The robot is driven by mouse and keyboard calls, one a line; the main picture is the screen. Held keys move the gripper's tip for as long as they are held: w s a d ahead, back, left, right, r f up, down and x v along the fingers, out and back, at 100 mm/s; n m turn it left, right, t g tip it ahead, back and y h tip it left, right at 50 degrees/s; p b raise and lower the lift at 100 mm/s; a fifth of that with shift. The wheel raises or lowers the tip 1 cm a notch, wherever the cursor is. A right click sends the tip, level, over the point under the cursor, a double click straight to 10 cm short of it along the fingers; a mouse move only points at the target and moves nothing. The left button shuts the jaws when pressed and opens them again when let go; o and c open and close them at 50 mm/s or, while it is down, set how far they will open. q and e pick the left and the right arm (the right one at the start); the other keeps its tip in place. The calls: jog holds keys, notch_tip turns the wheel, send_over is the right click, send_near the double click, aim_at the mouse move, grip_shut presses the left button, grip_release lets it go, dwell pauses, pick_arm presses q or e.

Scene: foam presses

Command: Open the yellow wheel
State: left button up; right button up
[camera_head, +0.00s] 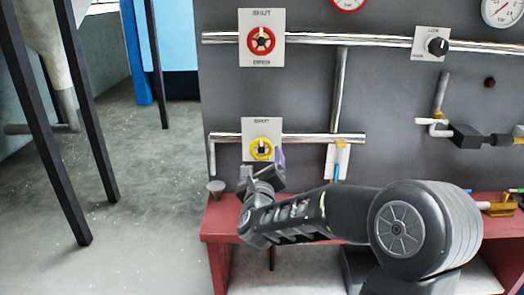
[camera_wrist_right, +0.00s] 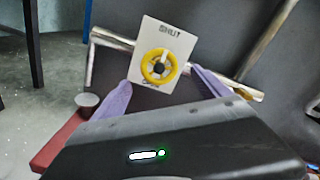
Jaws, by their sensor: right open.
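The yellow wheel (camera_head: 262,149) sits on a white plate marked "SHUT" on the grey panel, low and left of centre in the head view. In the right wrist view the yellow wheel (camera_wrist_right: 159,67) is ahead of my fingers, with its white mark pointing up toward the word "SHUT". My right gripper (camera_head: 266,173) is just below and in front of the wheel. In the wrist view its two purple fingers (camera_wrist_right: 158,92) are spread wide, with nothing between them, apart from the wheel. The lower edge of the wheel's plate is partly hidden by the gripper in the head view. My left gripper is not in view.
A red wheel (camera_head: 261,40) on a similar plate is above. Metal pipes (camera_head: 310,138) run along the panel. A black knob (camera_head: 437,46) is at upper right. A red bench (camera_head: 222,218) stands below, with a small grey cup (camera_head: 216,186) at its left end.

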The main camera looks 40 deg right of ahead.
aim_at(262, 151)
jog(key=p+x, duration=0.1)
jog(key=x, duration=0.6)
jog(key=shift+w+d, duration=0.25)
jog(key=c, duration=1.4)
